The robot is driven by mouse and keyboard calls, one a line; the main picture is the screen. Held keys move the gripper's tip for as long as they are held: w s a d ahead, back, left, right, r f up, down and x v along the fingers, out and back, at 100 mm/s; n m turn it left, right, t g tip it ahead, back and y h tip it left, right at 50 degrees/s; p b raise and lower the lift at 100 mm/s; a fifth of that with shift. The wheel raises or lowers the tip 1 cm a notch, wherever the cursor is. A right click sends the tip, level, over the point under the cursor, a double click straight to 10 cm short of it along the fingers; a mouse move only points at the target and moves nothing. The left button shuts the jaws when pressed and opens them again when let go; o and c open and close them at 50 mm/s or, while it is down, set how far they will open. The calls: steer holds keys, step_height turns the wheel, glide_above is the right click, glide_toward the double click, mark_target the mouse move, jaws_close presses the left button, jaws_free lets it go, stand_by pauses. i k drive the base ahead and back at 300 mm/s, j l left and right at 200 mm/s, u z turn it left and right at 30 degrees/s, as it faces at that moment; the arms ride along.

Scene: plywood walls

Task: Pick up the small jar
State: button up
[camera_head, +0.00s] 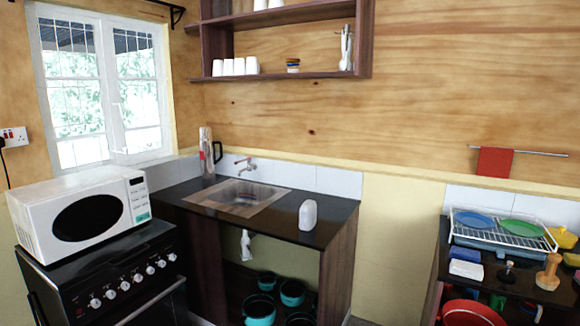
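A small jar (293,65) with a dark lid and a banded yellowish and blue body stands upright on the lower board of the wall shelf. It is between a group of white cups on its left and a white jug-like thing on its right, apart from both. My gripper is not in this view.
The wall shelf (290,16) hangs above a sink counter (262,226) that holds a white bottle (308,215). A microwave (82,213) sits on a black stove (103,280) at left. A dish rack (500,232) stands at right. Bare wall lies between counters.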

mark_target(292, 66)
steer(key=i+j+z, duration=0.25)
steer(key=i+j, duration=0.5)
steer(key=i, duration=0.2)
steer(key=i+j+z, duration=0.3)
steer(key=i+j, duration=0.6)
